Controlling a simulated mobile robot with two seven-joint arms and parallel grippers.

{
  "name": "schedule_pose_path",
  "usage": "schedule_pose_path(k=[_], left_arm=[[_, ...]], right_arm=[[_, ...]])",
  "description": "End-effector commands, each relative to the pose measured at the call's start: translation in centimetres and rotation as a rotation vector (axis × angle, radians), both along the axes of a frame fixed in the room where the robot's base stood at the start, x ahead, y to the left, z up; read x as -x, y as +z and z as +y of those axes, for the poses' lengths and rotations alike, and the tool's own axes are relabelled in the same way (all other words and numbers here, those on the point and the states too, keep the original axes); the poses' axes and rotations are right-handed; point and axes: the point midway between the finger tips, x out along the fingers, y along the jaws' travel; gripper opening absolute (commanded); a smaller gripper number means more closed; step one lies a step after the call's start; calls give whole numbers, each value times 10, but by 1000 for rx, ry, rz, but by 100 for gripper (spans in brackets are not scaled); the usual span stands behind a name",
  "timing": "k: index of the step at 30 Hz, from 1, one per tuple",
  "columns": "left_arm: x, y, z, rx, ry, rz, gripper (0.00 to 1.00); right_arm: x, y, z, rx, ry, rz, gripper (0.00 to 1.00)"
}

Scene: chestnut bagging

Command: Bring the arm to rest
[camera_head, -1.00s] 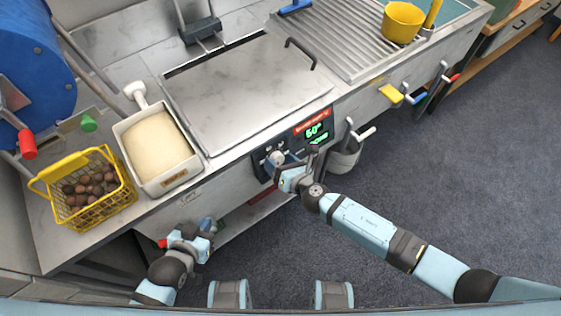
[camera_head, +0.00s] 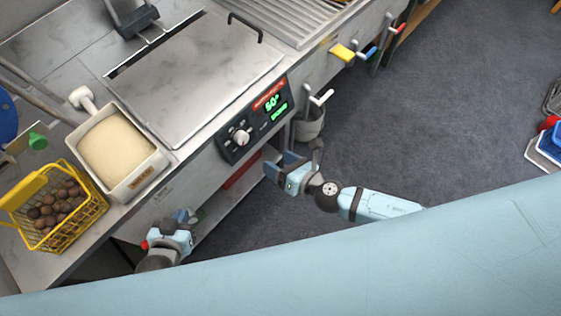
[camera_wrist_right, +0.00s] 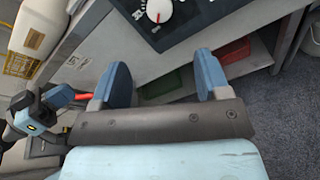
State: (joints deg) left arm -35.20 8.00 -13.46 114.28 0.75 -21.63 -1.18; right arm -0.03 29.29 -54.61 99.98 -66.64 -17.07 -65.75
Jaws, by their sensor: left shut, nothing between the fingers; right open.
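My right gripper (camera_head: 284,164) is open and empty, below and to the right of the control panel's knob in the head view. In the right wrist view its two blue fingers (camera_wrist_right: 165,80) stand apart with nothing between them. My left gripper (camera_head: 186,217) is low at the front of the counter, shut and empty. It also shows at the left edge of the right wrist view (camera_wrist_right: 62,97). The control panel (camera_head: 254,118) has a white knob (camera_head: 241,137) and a green display that reads 50°. The right gripper is apart from the knob.
A yellow basket of chestnuts (camera_head: 98,212) and a white tub (camera_head: 152,168) stand on the counter's left. A flat metal lid (camera_head: 200,80) lies behind the panel. A grey bin (camera_head: 309,124) hangs by the counter front. Floor to the right is mostly clear.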

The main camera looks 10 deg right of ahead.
Motion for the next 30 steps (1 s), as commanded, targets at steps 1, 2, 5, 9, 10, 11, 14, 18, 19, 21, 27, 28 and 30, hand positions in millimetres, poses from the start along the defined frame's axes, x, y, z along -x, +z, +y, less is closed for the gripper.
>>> schedule_pose_path(k=[1, 2, 5, 9, 10, 11, 14, 18, 19, 21, 27, 28, 30], left_arm=[[0, 0, 0, 0, 0, 0, 0], [0, 0, 0, 0, 0, 0, 0], [0, 0, 0, 0, 0, 0, 0], [0, 0, 0, 0, 0, 0, 0], [0, 0, 0, 0, 0, 0, 0], [0, 0, 0, 0, 0, 1, 0], [0, -1, 0, 0, 0, 1, 0], [0, 0, 0, -1, 0, 2, 0], [0, 1, 0, -1, 0, 2, 0], [1, 6, 0, -1, 0, 3, 0], [0, 34, 1, -3, 1, 2, 0], [0, 39, 1, -3, 2, 1, 0], [0, 50, 2, -3, 4, -2, 0]], right_arm=[[1, 0, -1, 0, 0, 0, 69], [2, 1, -1, 0, 0, 0, 69], [2, 1, -1, 0, 0, 0, 69], [1, 1, -1, 0, 0, 0, 69], [1, 0, -1, 0, 0, 0, 69], [1, 0, -1, 0, 0, 0, 69], [1, 0, -1, 0, 0, 0, 69], [2, 1, 0, -11, -6, 9, 69], [2, 3, 0, -29, -16, 23, 69], [4, 10, 0, -124, -71, 100, 69], [20, 44, -19, -820, -482, 605, 69], [24, 48, -26, -955, -561, 690, 69], [35, 55, -45, -1263, -740, 866, 69]])
